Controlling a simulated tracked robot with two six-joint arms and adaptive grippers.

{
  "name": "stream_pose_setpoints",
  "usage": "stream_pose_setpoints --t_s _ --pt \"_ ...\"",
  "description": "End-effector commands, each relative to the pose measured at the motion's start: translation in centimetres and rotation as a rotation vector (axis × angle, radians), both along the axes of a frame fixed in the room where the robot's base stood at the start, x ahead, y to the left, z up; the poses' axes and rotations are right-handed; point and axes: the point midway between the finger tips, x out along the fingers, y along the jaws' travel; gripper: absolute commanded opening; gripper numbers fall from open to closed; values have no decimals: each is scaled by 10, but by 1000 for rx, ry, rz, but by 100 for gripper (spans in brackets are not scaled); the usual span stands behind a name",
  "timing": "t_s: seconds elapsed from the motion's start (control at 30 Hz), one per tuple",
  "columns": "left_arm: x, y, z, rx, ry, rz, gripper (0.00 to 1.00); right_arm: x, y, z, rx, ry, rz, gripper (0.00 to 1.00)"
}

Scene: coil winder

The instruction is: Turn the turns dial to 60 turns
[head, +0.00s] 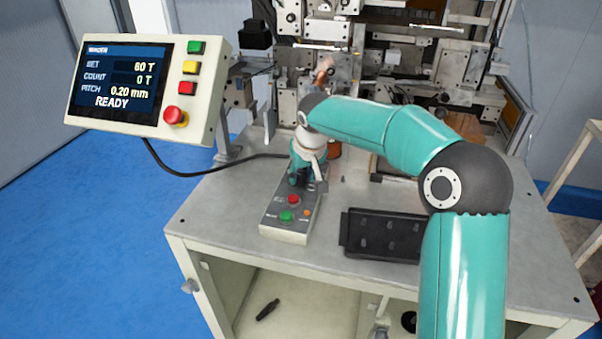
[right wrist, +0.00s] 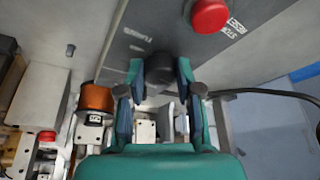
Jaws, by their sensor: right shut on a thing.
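The turns dial (right wrist: 160,76) is a dark round knob on the grey control box (head: 285,236), near a "TURNS" label in the right wrist view. My right gripper (head: 308,180) reaches down over the far end of the box and hides the dial in the head view. In the right wrist view my right gripper (right wrist: 160,84) has one finger on each side of the dial and is shut on it. The display (head: 122,78) reads SET 60 T, COUNT 0 T, PITCH 0.20 mm and READY. My left gripper is out of view.
The box also carries a red button (head: 292,199), a green button (head: 287,216) and a small orange one. A black tray (head: 383,236) lies to its right. The winder machine (head: 375,75) stands behind. The table's front left is clear.

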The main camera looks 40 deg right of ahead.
Motion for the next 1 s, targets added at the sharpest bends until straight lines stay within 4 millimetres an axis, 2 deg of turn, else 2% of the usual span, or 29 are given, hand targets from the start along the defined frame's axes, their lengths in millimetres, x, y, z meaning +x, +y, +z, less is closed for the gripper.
stream_pose_setpoints --t_s 0.4,0.87,0.9,1.0 --pt "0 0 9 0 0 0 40 1 -2 2 -1 -5 181 0" --pt "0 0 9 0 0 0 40 1 -2 2 -2 -6 196 0" --pt "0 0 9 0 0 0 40 1 -2 2 -2 -6 196 39" --pt "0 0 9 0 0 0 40 0 -2 2 -1 -5 196 56"
